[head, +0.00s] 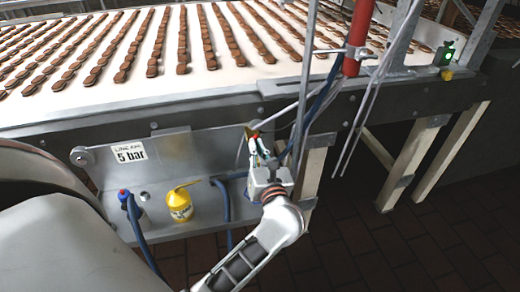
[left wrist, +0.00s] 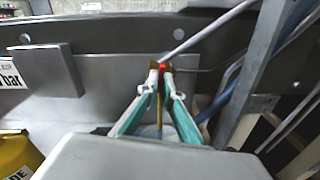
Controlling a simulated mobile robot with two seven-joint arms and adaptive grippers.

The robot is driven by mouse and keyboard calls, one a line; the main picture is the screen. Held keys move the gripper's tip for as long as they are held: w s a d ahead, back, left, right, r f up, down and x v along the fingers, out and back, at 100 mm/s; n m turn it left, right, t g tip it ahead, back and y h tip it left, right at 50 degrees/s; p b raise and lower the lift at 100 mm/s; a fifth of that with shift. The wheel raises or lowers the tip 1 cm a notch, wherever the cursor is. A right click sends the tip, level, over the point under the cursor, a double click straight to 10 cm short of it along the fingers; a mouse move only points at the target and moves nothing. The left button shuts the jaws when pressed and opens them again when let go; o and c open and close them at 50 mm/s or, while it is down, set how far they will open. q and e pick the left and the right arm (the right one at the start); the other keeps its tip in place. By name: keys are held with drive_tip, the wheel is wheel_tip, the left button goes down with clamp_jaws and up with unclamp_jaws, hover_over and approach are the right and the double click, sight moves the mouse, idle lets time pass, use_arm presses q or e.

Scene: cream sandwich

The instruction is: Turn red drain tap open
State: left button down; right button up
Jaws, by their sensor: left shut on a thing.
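The red drain tap is a small red piece with brass-coloured parts. It shows at the fingertips in the head view (head: 251,132) and in the left wrist view (left wrist: 162,67). My left gripper (head: 254,140) reaches up to it in front of the grey metal panel. In the left wrist view its two fingertips (left wrist: 160,72) come together around the tap, closed on it. Most of the tap is hidden by the fingers, so I cannot tell its handle angle. My right gripper is not in view.
A conveyor (head: 245,85) with rows of brown biscuits runs above. A yellow oil can (head: 180,207) and blue hoses (head: 224,200) are left of my gripper. A grey post (head: 304,90) and thin rods stand close on its right. Brick floor (head: 350,245) lies open below.

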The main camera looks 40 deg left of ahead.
use_arm(q)
drive_tip(key=shift+f+n+b, duration=0.3)
drive_tip(key=shift+n+b, duration=0.05)
drive_tip(key=shift+n, duration=0.25)
drive_tip(key=shift+r+n, duration=0.1)
drive_tip(key=shift+n, duration=0.3)
drive_tip(key=shift+b, duration=0.3)
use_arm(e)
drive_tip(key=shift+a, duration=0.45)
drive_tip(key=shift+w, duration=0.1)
use_arm(q)
drive_tip(key=shift+r, duration=0.1)
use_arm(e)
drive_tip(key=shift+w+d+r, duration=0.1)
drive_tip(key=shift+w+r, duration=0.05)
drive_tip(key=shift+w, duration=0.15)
use_arm(q)
drive_tip(key=c, duration=2.2)
unclamp_jaws()
drive_tip(key=shift+c, duration=0.2)
drive_tip(key=shift+d, duration=0.1)
drive_tip(key=v, duration=0.7)
drive_tip(key=shift+s, duration=0.2)
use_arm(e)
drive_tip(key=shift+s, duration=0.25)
use_arm(q)
drive_tip(key=shift+d, duration=0.1)
